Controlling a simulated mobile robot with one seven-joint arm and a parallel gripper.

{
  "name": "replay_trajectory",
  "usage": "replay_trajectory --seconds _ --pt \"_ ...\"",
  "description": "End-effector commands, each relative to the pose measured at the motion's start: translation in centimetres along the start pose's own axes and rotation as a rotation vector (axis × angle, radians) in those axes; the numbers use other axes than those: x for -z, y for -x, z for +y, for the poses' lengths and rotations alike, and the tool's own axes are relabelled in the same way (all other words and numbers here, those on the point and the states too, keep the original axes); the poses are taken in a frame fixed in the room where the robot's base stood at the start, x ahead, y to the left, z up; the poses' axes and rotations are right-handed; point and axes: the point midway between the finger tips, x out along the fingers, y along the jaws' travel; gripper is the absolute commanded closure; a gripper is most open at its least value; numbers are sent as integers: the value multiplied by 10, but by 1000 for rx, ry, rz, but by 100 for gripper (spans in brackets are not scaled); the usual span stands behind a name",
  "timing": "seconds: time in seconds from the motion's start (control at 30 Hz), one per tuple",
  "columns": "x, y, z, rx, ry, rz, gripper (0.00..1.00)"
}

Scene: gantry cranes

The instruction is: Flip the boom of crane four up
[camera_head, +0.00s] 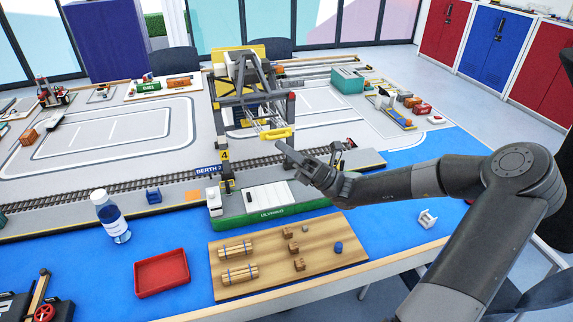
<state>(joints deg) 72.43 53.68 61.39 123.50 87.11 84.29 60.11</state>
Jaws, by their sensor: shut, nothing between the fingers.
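Crane four (240,97) is a grey gantry with yellow parts, standing on the quay rails at the centre. A yellow plate with the number 4 (225,155) is on its near left leg. A pale lattice frame with a yellow end bar (278,133) juts toward me from the crane's right side; it looks like the boom, lowered or only slightly tilted. My gripper (284,149) reaches in from the right, shut and empty. Its tip is just below and beside the yellow bar; I cannot tell if they touch. My gripper hides part of the quay behind it.
A green and white ship (265,200) lies below the crane, beside the quay. A wooden board with small cargo (325,270), a red tray (162,275) and a bottle (111,216) are at the front. A small dark post (337,152) stands right of my gripper.

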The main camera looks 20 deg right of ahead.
Motion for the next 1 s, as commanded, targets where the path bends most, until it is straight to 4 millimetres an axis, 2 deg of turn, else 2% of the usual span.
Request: replay_trajectory --seconds 0.2,0.47,0.77,1.0 --pt "-32 -32 15 112 -104 4 100" --pt "-70 -69 21 244 -234 3 100" --pt "-116 -116 16 401 -392 2 100" --pt "-151 -151 1 490 -496 1 100"
